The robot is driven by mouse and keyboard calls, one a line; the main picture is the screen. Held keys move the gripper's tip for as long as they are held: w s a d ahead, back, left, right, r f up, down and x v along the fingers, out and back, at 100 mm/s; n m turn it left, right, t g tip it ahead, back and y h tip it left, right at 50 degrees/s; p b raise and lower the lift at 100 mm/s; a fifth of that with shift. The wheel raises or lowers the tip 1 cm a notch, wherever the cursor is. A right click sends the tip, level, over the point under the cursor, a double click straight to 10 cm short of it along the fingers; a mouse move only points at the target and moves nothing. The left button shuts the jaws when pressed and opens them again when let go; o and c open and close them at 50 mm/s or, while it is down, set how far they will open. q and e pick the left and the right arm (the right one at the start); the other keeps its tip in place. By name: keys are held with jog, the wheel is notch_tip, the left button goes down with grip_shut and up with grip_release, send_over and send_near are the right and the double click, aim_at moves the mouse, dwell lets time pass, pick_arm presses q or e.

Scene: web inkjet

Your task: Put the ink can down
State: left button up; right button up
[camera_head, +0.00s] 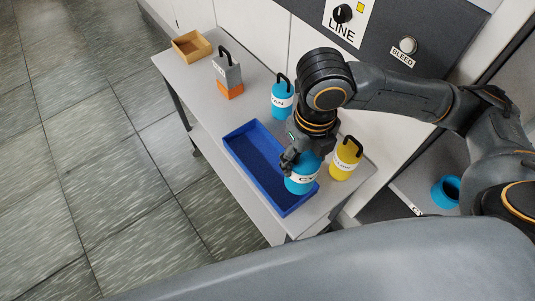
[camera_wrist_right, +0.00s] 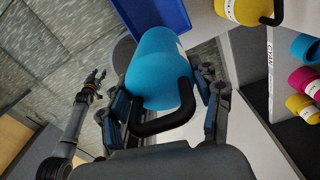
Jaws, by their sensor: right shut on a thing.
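My right gripper (camera_head: 298,160) is shut on a cyan ink can (camera_head: 301,184) with a white label. The can is at the near right end of the blue tray (camera_head: 239,154), overlapping its right rim in the head view. I cannot tell whether it touches the tray. In the right wrist view the cyan can (camera_wrist_right: 158,68) lies between the fingers of the right gripper (camera_wrist_right: 165,108), with its black handle towards me. The blue tray (camera_wrist_right: 150,15) shows behind it. My left gripper (camera_wrist_right: 95,82) shows small at the left of that view, open and empty, away from the can.
A second cyan can (camera_head: 282,103) and a yellow can (camera_head: 345,160) stand on the table (camera_head: 190,85) beside the tray. A grey and orange block with a handle (camera_head: 228,75) and an open tan box (camera_head: 191,46) stand farther back. Cans sit on a low shelf (camera_head: 415,185) at right.

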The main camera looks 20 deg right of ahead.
jog(key=w+a+f+p, duration=0.3)
jog(key=w+f+p, duration=0.1)
jog(key=w+f, duration=0.8)
jog(key=shift+a+f, duration=0.2)
jog(key=shift+a, duration=0.15)
jog(key=o, duration=1.5)
jog(key=shift+f, duration=0.15)
jog(key=shift+o, duration=0.4)
